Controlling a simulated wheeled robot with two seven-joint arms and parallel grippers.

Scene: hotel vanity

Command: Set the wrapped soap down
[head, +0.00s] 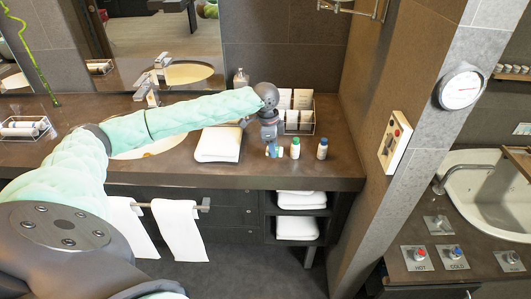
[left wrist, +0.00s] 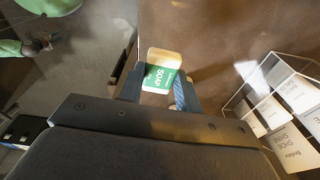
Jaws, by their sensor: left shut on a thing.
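The wrapped soap (left wrist: 160,72) is a cream block with a green band reading SOAP. In the left wrist view it sits between the two fingers of my left gripper (left wrist: 158,90), which is shut on it. In the head view my left gripper (head: 272,148) points down over the right part of the brown counter (head: 262,174), near its front edge. The soap is small and mostly hidden there. I cannot tell whether it touches the counter. My right gripper is not in view.
A folded white towel (head: 219,145) lies to the left. Some counter is bare at the front.

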